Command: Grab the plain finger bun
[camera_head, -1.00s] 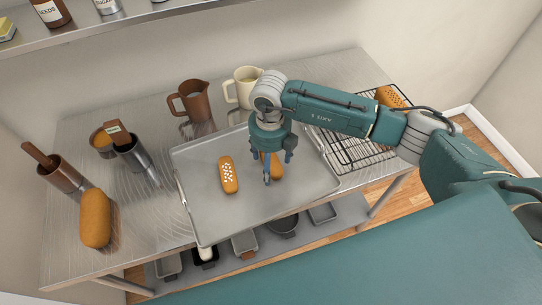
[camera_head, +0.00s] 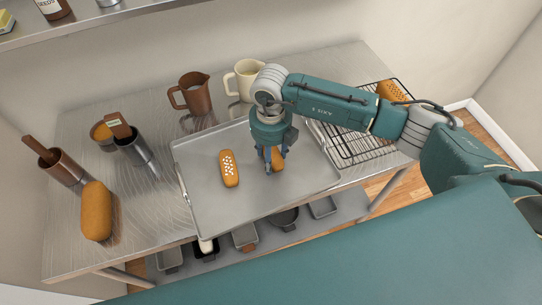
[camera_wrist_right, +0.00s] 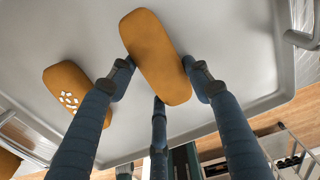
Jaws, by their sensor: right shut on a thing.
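The plain finger bun (camera_wrist_right: 155,52) is a smooth golden-brown bun. In the head view the plain bun (camera_head: 279,158) is partly hidden by my right gripper (camera_head: 273,165), which comes down on it from above. In the wrist view the fingers of my right gripper (camera_wrist_right: 160,85) close against the bun's sides near one end. The gripper is shut on it, at the metal tray; I cannot tell whether the bun is lifted. A similar bun with white topping (camera_head: 229,168) lies on the tray to the left. My left gripper is out of view.
The metal tray (camera_head: 215,215) sits on a steel table. A wire rack (camera_head: 350,145) with a bun (camera_head: 393,91) is to the right. A brown jug (camera_head: 193,93) and cream jug (camera_head: 246,78) stand behind. Metal cups and a loaf (camera_head: 96,211) are at left.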

